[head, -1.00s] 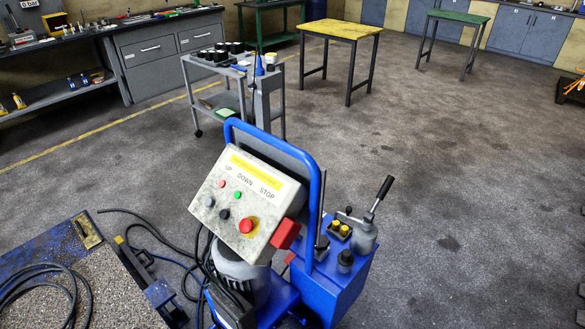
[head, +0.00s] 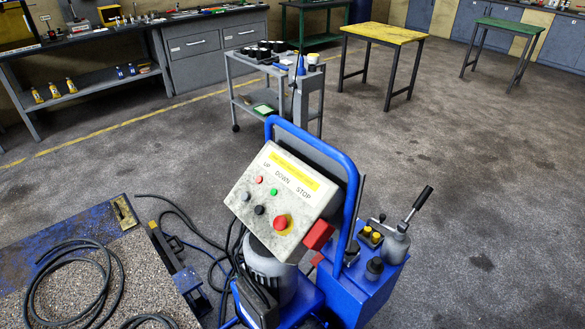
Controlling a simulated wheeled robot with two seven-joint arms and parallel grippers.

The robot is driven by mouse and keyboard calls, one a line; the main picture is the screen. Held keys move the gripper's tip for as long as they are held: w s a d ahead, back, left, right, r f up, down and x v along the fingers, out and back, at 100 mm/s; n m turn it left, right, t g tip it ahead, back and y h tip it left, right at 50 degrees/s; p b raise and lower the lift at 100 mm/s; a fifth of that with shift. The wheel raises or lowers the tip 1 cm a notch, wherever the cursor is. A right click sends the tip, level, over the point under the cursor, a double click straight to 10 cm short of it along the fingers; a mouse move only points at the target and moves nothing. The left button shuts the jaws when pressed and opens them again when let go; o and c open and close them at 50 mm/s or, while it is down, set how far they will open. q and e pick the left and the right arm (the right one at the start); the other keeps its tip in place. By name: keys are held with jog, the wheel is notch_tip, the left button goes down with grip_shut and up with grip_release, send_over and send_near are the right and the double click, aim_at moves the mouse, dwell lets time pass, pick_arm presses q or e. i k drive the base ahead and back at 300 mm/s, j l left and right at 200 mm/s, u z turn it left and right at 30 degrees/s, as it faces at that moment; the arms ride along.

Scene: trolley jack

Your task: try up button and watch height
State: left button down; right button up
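A pale control box (head: 279,203) is mounted tilted on the blue trolley jack's pump unit (head: 362,284), right of the picture's middle bottom. Below the labels are a small red light (head: 259,180), a green light (head: 274,192), a grey button (head: 245,196), a black button (head: 259,211) and a large red stop knob (head: 281,222) on a yellow ring. A red block sits on the box's right side. The blue push handle (head: 352,192) arches behind it. Neither gripper shows.
A lifting platform with a gravelly top (head: 140,262) and coiled black hose (head: 70,285) lies at the lower left. Cables run to the unit. A grey tool cart (head: 313,105), yellow table (head: 384,33) and green table (head: 509,26) stand behind. The floor to the right is clear.

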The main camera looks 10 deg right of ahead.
aim_at(245, 196)
jog(key=i+l+u, duration=0.1)
jog(key=l+u, duration=0.15)
jog(key=u, duration=0.2)
jog(key=l+u, duration=0.3)
jog(key=u, duration=0.15)
jog(key=l+u, duration=0.65)
jog(key=u, duration=0.3)
jog(key=k+l+u, duration=0.15)
jog(key=l, duration=0.45)
jog(key=k+l+u, duration=0.15)
jog(key=k+l, duration=0.15)
jog(key=l, duration=0.25)
jog(key=k+l+u, duration=0.15)
jog(key=l, duration=0.4)
jog(key=k+l+u, duration=0.15)
jog(key=k+l, duration=0.25)
jog(key=k+l+u, duration=0.15)
jog(key=k+l, duration=0.2)
jog(key=l, duration=0.2)
jog(key=k+l, duration=0.3)
jog(key=l, duration=0.15)
jog(key=k+l, duration=0.3)
jog(key=l, duration=0.15)
